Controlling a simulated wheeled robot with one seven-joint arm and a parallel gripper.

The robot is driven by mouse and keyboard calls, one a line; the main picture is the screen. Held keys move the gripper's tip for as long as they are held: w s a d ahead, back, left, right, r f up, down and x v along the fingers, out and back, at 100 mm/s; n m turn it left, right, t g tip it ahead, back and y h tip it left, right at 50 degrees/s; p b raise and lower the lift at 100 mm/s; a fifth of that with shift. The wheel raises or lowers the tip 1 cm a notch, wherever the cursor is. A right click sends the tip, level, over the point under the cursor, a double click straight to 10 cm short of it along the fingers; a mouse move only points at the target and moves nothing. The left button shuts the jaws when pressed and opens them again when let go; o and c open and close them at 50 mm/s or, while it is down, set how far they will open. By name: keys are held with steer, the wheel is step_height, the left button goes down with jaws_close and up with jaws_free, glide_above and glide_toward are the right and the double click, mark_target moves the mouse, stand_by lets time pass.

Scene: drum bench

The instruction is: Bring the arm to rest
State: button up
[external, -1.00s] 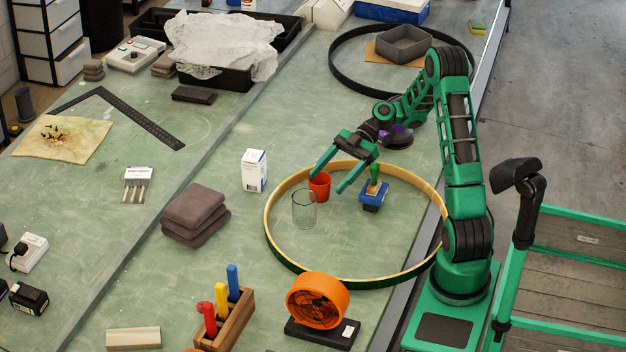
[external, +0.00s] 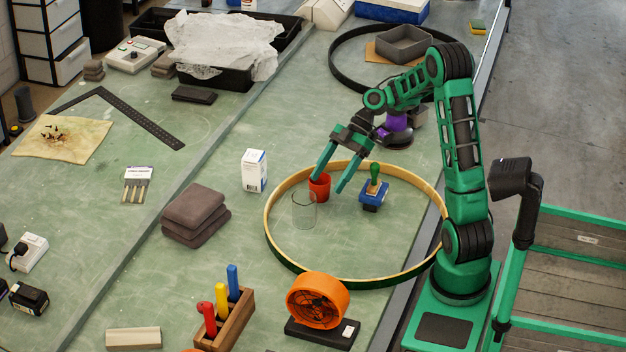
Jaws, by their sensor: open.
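My gripper (external: 328,187) is open, its two green fingers pointing down and apart. In the picture it overlaps the far rim of the wooden hoop (external: 287,272). One fingertip shows at the red cup (external: 321,188); I cannot tell whether it touches or is only in front of it. The other fingertip is between the cup and the blue stamp with the green handle (external: 374,194). Nothing shows held in the jaws. My arm bends over from its base at the bench's right edge.
A clear glass beaker (external: 304,211) stands beside the red cup inside the hoop. A white box (external: 254,171) stands left of the hoop. An orange fan (external: 317,301) stands in front. A purple-topped object (external: 396,129) stands behind my gripper.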

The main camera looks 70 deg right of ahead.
steer(key=s+a+r+m+g+h, duration=0.1)
steer(key=s+a+r+m+h, duration=0.1)
steer(key=s+m+h, duration=0.5)
steer(key=s+a+r+m+g, duration=0.2)
steer(key=s+m, duration=0.3)
steer(key=s, duration=0.5)
steer(key=s+d+f+m+g+h, duration=0.1)
steer(key=s+m, duration=0.4)
steer(key=s, duration=0.5)
steer(key=shift+d+f+m+h, duration=0.3)
steer(key=shift+d+f+h, duration=0.2)
steer(key=shift+d+f, duration=0.3)
steer(key=shift+s+d+r, duration=0.1)
